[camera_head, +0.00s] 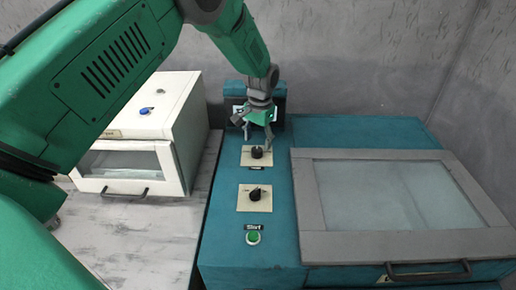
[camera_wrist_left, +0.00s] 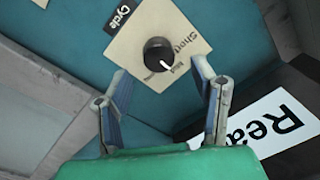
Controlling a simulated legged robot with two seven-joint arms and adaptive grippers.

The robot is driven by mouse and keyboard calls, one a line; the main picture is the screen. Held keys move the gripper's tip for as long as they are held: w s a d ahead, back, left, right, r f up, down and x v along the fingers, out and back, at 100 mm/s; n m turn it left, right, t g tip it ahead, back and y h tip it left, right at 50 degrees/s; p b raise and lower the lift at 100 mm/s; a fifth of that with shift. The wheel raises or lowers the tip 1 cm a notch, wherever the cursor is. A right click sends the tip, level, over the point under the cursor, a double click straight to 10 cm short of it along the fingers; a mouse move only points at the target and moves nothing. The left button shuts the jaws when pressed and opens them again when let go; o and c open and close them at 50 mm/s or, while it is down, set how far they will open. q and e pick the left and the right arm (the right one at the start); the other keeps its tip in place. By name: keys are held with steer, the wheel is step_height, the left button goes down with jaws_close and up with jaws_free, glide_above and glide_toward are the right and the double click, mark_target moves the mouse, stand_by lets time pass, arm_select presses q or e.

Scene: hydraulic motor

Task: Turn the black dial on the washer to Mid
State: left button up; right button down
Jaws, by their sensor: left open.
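The teal washer has two black dials on cream plates. The upper dial (camera_head: 257,152) is just below my left gripper (camera_head: 258,134) in the head view; the lower dial (camera_head: 255,195) is closer to me. In the left wrist view, a black dial (camera_wrist_left: 158,52) sits on a plate labelled "Cycle", its white pointer toward the lower right. "Short" shows on the plate; the other small lettering is hard to read. My left gripper (camera_wrist_left: 161,72) is open and empty, its fingers either side of this dial in the picture, apparently without touching it. My right gripper is out of view.
A green Start button (camera_head: 253,237) is on the washer's near side. A dark display (camera_wrist_left: 283,122) with "Rea..." lettering stands behind the upper dial. The washer's grey-framed lid (camera_head: 305,232) is shut at right. A white machine (camera_head: 183,112) stands at left.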

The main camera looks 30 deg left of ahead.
mark_target(259, 150)
arm_select(q)
step_height(259, 150, up, 8)
steer(key=shift+d+f, duration=0.15)
steer(key=shift+d, duration=0.05)
steer(key=shift+s+f, duration=0.1)
stand_by(0.5)
